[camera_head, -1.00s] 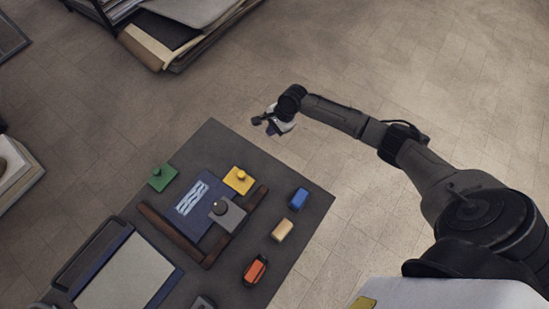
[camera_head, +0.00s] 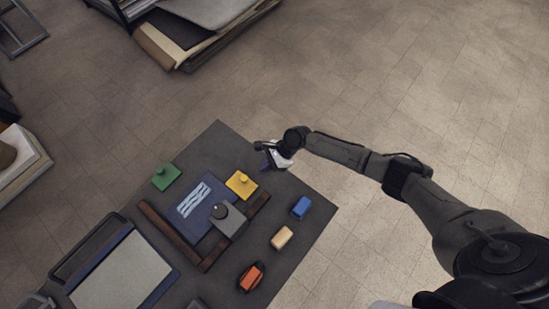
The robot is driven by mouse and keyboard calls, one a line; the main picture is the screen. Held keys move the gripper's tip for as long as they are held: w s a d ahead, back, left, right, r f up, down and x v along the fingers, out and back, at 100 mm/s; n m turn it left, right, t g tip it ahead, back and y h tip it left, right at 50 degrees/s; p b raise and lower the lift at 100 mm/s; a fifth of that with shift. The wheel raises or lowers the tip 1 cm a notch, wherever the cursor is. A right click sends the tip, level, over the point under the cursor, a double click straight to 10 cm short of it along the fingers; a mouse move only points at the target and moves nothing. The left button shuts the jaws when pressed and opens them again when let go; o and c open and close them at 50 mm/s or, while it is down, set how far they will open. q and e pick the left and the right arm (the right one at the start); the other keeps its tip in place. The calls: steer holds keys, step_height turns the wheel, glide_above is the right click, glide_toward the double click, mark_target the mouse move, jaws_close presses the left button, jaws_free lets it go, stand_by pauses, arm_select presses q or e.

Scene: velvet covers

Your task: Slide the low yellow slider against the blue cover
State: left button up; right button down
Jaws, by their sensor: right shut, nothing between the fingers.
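The low yellow slider (camera_head: 240,185) is a flat square plate with a small knob on the dark table. It sits just right of the upper right part of the blue cover (camera_head: 189,212), which bears a pale wavy pattern. Whether the two touch is hard to tell. My right gripper (camera_head: 268,156) is shut and empty over the table's upper right edge, above and to the right of the yellow slider and apart from it. My left gripper is out of view.
A grey block with a round knob (camera_head: 232,226) stands on the cover's lower right part. Brown wooden rails (camera_head: 172,236) flank the cover. A green slider (camera_head: 168,178) lies upper left. Blue (camera_head: 301,207), tan (camera_head: 281,238) and orange (camera_head: 250,278) blocks stand on the right.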

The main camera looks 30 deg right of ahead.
mark_target(248, 179)
steer(key=shift+w+a+f, duration=0.15)
steer(key=shift+a+f, duration=0.05)
steer(key=shift+a, duration=0.55)
steer(key=shift+w+a+f, duration=0.1)
steer(key=shift+a+f, duration=0.15)
steer(key=shift+a, duration=0.55)
steer(key=shift+w+a+f, duration=0.15)
steer(key=shift+a+f, duration=0.05)
steer(key=shift+a, duration=0.55)
steer(key=shift+a+r+p, duration=0.2)
steer(key=shift+a+p, duration=0.25)
steer(key=shift+p, duration=0.35)
steer(key=shift+s+a+p, duration=0.15)
steer(key=shift+a+p, duration=0.1)
steer(key=shift+p, duration=0.05)
steer(key=shift+f, duration=0.2)
